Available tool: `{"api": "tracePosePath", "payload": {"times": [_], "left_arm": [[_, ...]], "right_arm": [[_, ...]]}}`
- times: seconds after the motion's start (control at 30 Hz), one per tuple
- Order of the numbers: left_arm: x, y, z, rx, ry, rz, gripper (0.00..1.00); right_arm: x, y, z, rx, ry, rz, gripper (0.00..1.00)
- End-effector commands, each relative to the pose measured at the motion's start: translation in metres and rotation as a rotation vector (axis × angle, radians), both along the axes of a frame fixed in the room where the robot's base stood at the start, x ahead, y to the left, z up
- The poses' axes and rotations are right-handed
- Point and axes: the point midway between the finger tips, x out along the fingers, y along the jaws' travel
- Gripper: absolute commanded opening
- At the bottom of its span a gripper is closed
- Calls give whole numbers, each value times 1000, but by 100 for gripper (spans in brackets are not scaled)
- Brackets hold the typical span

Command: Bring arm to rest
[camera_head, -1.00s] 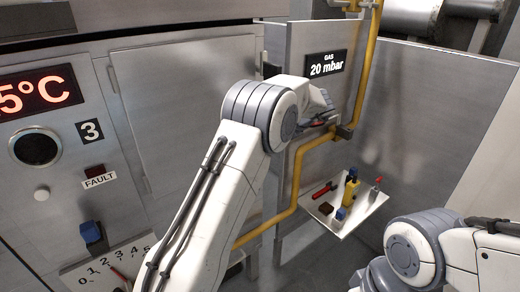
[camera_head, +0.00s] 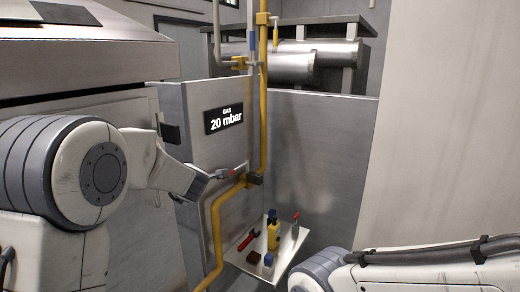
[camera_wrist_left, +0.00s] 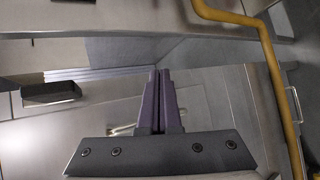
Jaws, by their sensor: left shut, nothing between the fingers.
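My left arm enters from the left in the head view, its white wrist (camera_head: 172,178) reaching toward the gas panel. In the left wrist view my left gripper (camera_wrist_left: 158,78) is shut, its two dark purple fingers together with nothing between them. In the head view its fingers are hard to make out beside a small red-tipped part (camera_head: 231,173) near the yellow pipe; I cannot tell whether they touch it. My right arm (camera_head: 405,270) lies at the lower right, and its gripper is out of view.
A yellow gas pipe (camera_head: 263,110) runs down past the panel with the "20 mbar" display (camera_head: 223,118). A metal shelf (camera_head: 290,248) holds a red-handled tool, a yellow bottle and small items. A steel cabinet (camera_head: 100,50) stands left. Another yellow pipe section (camera_wrist_left: 268,60) shows in the wrist view.

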Motion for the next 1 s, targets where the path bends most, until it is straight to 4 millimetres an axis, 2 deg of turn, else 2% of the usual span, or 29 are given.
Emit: {"api": "tracePosePath", "payload": {"times": [0.17,0.2,0.3,0.5,0.7,0.77,0.87,1.0], "left_arm": [[-81,-35,-58,455,314,-589,0],[-104,-40,-73,543,381,-718,0],[-156,-44,-103,706,515,-977,0],[-235,-39,-138,908,689,-1343,0],[-300,-26,-160,1039,815,-1637,0],[-315,-26,-162,1070,836,-1713,0],[-321,-52,-153,1097,802,-1786,0],[-340,-84,-142,1129,767,-1899,0]], "right_arm": [[0,0,0,0,0,0,59],[0,0,0,0,0,0,59],[0,0,0,0,0,0,59],[0,0,0,0,0,0,59],[0,0,0,0,0,0,59],[0,0,0,0,0,0,59],[0,0,0,0,0,0,59],[0,0,0,0,0,0,59]]}}
